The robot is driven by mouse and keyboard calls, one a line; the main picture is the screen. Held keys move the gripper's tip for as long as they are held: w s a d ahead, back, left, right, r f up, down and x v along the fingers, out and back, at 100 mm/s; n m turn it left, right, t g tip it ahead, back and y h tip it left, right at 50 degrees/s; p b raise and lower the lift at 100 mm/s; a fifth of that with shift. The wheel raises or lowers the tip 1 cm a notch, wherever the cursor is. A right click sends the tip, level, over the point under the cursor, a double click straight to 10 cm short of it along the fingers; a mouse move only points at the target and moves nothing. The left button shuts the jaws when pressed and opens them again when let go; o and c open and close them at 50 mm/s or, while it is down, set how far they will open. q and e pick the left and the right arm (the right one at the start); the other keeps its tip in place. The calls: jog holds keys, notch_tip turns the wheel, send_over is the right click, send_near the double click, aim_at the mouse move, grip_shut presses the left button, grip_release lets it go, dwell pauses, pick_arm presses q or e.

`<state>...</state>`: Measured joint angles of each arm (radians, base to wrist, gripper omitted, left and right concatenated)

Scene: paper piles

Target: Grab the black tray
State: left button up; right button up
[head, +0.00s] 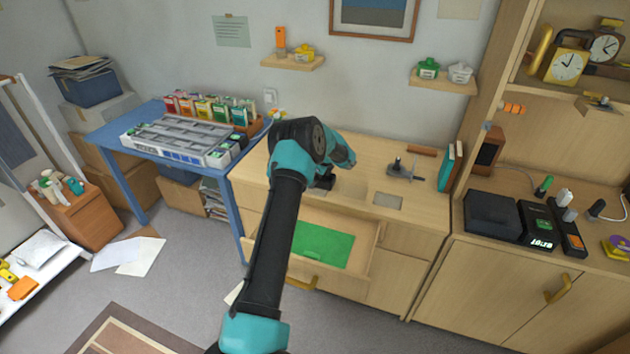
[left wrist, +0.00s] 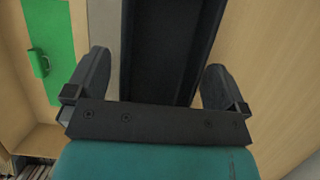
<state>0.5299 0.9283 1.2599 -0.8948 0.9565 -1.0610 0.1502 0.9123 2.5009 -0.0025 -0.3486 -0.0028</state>
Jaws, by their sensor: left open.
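The black tray (left wrist: 170,45) shows in the left wrist view as a long dark shape with raised side edges, running up from between my fingers. My left gripper (left wrist: 154,78) is open, with one finger on each side of the tray; I cannot tell whether they touch it. In the head view my left gripper (head: 324,181) is low over the wooden desk top, partly hidden by my arm. There I cannot make out the tray apart from the dark gripper. My right gripper is in neither view.
Below the desk top (head: 370,160) an open drawer (head: 365,235) holds a green sheet (head: 322,246). A metal stand (head: 400,172) is on the desk to the right. A blue table (head: 105,140) with a grey sorting tray (head: 180,140) stands left.

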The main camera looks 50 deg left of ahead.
pick_arm(q)
jog(key=shift+c, duration=0.5)
jog(key=c, duration=0.9)
jog(key=shift+r, duration=0.4)
notch_tip(320, 180, up, 3)
jog(key=shift+f, duration=0.1)
jog(key=s+d, duration=0.3)
jog(key=d, duration=0.1)
jog(key=s+d+r, duration=0.1)
jog(key=s+d, duration=0.6)
jog(key=d, duration=0.1)
jog(key=shift+s+r, duration=0.15)
jog(key=shift+s, duration=0.15)
